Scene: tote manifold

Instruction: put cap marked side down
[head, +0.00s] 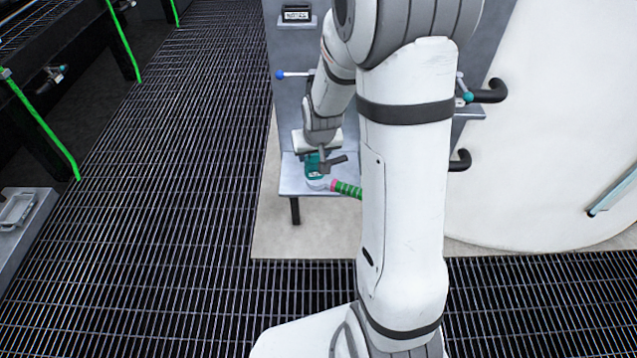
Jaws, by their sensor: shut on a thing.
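My gripper (326,163) is low over a small grey shelf (292,187) on the front of a grey panel. It is shut on a small teal piece (313,170), which looks like the cap. The dark fingers cover part of it, and its marked side cannot be made out at this size. The teal piece is at or just above the shelf; I cannot tell whether it touches.
A green-banded handle with a pink collar (346,189) and a pale end lies beside the teal piece, partly behind my arm. A blue-knobbed lever (291,75) sticks out of the panel (285,113). Black bent pipes (490,92) are at right. Grated floor at left is clear.

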